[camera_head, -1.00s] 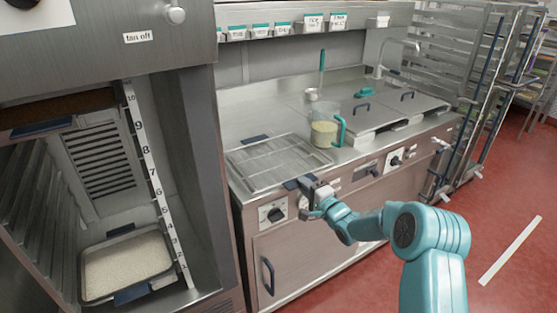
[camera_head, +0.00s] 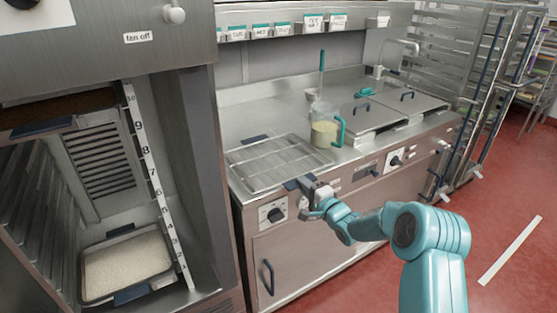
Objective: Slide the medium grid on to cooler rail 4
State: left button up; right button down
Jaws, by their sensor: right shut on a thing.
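The medium grid (camera_head: 272,163), a wire rack with a dark blue handle at its front and another at its back, lies on the steel counter. My right gripper (camera_head: 312,192) is shut on the grid's front handle at the counter's front edge. The cooler (camera_head: 105,165) stands open at the left. A white strip (camera_head: 154,175) numbered from low at the bottom to 10 at the top runs up its right side. Rail 4 is marked low on that strip (camera_head: 170,227). My left gripper is not in view.
A tray of pale grains (camera_head: 127,265) sits at the bottom of the cooler, and a tray of dark content (camera_head: 60,108) sits near its top. A measuring jug (camera_head: 326,128) stands right of the grid. Red floor (camera_head: 500,200) is free at right.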

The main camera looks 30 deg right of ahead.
dwell(0.3)
notch_tip(320, 180, up, 4)
jog(key=shift+r+p, duration=0.15)
jog(key=shift+p, duration=0.85)
